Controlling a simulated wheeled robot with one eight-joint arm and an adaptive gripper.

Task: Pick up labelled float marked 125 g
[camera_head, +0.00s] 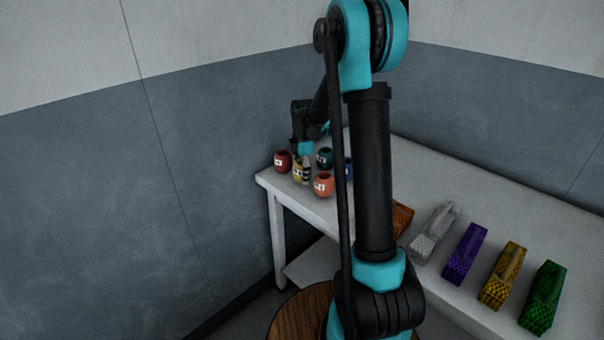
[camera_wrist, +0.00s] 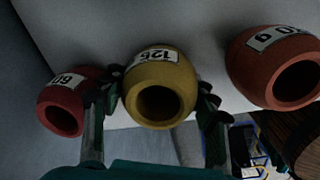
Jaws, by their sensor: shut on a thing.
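The yellow float (camera_wrist: 160,78) shows in the middle of the wrist view, with a white label that reads 125, upside down. My gripper (camera_wrist: 160,97) has one finger on each side of it and is shut on it. In the head view the yellow float (camera_head: 297,171) is partly hidden by my gripper (camera_head: 304,168), near the table's far left corner. Its dark round opening faces the wrist camera. I cannot tell whether it rests on the table or is slightly lifted.
A red float (camera_head: 283,161) and an orange float (camera_head: 323,185) stand close on either side. A green float (camera_head: 325,157) and a partly hidden blue float (camera_head: 348,170) are behind.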

